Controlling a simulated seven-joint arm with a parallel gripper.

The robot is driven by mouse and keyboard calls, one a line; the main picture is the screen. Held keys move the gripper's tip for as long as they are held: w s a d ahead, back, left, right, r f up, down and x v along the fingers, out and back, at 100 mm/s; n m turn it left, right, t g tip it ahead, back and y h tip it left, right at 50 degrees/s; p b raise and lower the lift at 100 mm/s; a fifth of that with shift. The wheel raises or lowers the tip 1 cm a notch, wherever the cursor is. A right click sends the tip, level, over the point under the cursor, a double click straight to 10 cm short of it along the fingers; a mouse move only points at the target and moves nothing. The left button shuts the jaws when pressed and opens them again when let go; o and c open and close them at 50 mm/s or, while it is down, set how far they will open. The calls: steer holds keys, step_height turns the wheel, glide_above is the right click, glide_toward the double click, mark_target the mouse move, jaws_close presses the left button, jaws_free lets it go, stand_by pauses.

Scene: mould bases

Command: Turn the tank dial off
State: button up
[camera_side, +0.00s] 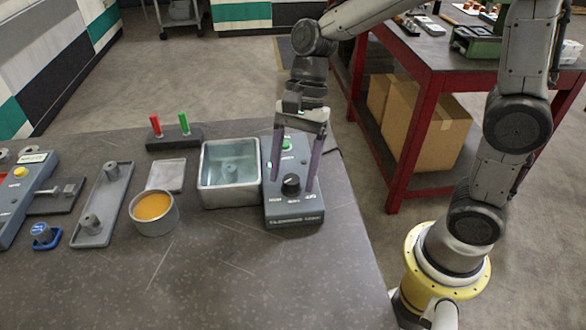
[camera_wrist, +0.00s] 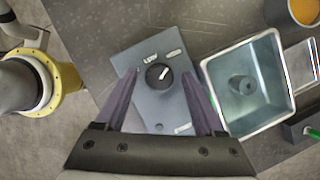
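The tank dial is a round black knob (camera_side: 291,184) with a pale pointer line on a grey control box (camera_side: 294,214). A green button (camera_side: 286,144) sits farther back on the box. In the wrist view the knob (camera_wrist: 158,75) shows ahead of my fingers, its pointer line slanting up and right. Printed labels surround it, too small to read fully. My gripper (camera_side: 291,186) is open above the box, one finger on each side of the knob. In the wrist view my gripper (camera_wrist: 160,72) has nothing between its fingers, and I cannot tell whether they touch the box.
A metal tank (camera_side: 229,200) of clear liquid stands directly left of the box. A cup of orange liquid (camera_side: 153,224), a stand with red and green handles (camera_side: 174,139) and a grey tray (camera_side: 103,203) are farther left. The front of the table (camera_side: 260,285) is clear.

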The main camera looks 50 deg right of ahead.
jaws_close()
steer(key=shift+n, duration=0.4)
steer(key=n+g, duration=0.1)
steer(key=n, duration=0.1)
steer(key=n+h, duration=0.1)
steer(key=n, duration=0.1)
steer(key=shift+w+n+g, duration=0.2)
steer(key=shift+n+g, duration=0.2)
steer(key=n+h, duration=0.1)
steer(key=n, duration=0.2)
steer(key=n+g+h, duration=0.1)
steer(key=n, duration=0.2)
steer(key=shift+w+a, duration=0.1)
steer(key=shift+a, duration=0.1)
steer(key=n+h, duration=0.1)
steer(key=n, duration=0.2)
steer(key=n+h, duration=0.1)
steer(key=n, duration=0.2)
steer(key=shift+a+n+h, duration=0.2)
steer(key=shift+n+h, duration=0.1)
steer(key=n+h, duration=0.1)
steer(key=n, duration=0.4)
steer(key=shift+a+n+t+h, duration=0.1)
steer(key=shift+n+t+h, duration=0.2)
steer(key=shift+t+h, duration=0.1)
